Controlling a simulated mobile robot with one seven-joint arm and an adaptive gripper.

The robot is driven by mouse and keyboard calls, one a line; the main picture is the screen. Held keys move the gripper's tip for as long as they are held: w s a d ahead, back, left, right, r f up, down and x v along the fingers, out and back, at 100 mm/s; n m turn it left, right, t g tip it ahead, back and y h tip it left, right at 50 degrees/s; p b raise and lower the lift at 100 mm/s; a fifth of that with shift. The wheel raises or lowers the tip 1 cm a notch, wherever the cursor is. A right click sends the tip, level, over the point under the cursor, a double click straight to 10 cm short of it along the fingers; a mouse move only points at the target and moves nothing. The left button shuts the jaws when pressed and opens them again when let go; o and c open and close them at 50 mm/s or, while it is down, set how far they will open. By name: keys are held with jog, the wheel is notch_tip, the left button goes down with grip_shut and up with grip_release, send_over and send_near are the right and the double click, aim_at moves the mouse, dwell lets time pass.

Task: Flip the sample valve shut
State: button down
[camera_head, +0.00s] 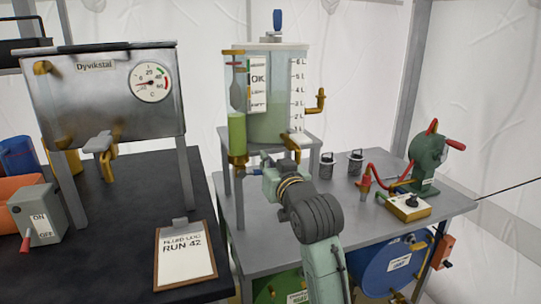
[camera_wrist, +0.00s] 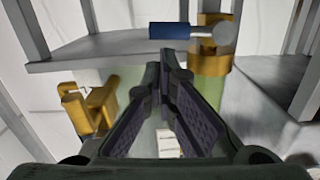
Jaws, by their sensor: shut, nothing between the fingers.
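The valve at the foot of the green sight column has a brass body (camera_wrist: 210,62) and a blue lever (camera_wrist: 169,31) lying sideways in the wrist view. My gripper (camera_head: 266,168) is in front of the tank stand, just right of the column's foot. In the wrist view my gripper (camera_wrist: 167,68) has its fingertips together and empty, close to the lever with a small gap in the picture; contact cannot be told.
The clear tank (camera_head: 275,95) stands on a metal stand, with a brass tap (camera_wrist: 95,108) beside the column. Two small lidded pots (camera_head: 326,165), a green hand-cranked device (camera_head: 428,160) and a yellow box (camera_head: 408,207) sit to the right. A clipboard (camera_head: 185,255) lies at left.

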jog(key=shift+w+d+f+m+p, duration=0.1)
jog(key=shift+d+f+m+p, duration=0.1)
jog(key=shift+f+m+p, duration=0.6)
dwell(0.5)
notch_tip(320, 180, down, 7)
jog(key=a+m+p, duration=0.2)
jog(key=m+p, duration=0.2)
jog(key=m, duration=0.4)
jog(key=shift+s+a+f+y, duration=0.15)
jog(key=shift+s+a+y, duration=0.15)
jog(key=shift+s, duration=0.15)
jog(key=shift+a+f, duration=0.1)
dwell(0.4)
dwell(0.5)
